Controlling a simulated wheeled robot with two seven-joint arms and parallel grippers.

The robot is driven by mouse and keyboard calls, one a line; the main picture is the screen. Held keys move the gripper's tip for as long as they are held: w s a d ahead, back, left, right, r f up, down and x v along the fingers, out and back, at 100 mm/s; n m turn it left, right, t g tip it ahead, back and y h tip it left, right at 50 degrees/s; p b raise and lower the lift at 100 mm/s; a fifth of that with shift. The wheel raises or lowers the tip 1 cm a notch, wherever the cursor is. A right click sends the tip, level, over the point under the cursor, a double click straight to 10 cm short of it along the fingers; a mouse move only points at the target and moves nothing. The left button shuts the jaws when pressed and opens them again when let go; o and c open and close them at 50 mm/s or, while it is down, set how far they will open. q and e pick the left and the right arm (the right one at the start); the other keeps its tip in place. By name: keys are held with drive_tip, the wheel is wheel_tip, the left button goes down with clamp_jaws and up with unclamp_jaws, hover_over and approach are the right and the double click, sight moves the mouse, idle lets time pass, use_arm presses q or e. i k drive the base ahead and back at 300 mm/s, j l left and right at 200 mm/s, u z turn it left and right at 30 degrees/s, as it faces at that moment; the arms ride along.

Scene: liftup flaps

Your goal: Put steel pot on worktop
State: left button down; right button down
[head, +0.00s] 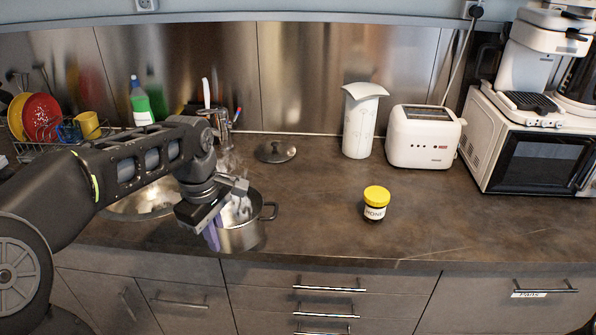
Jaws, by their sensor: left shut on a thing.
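The steel pot (243,237) is at the left of the worktop (320,225), just right of the sink (145,203). Its right handle is clear, and its left side is partly hidden by my left gripper. My left gripper (215,232) reaches down at the pot's left side and is shut on the pot there. The pot is upright; I cannot tell whether its base touches the worktop. Its inside looks shiny. My right gripper is not in view.
A dark lid (276,152) lies behind the pot. A honey jar (375,204) with a yellow cap stands to the right. The worktop's front middle and right are clear.

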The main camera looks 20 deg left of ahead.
sight(289, 187)
drive_tip(key=i, duration=1.05)
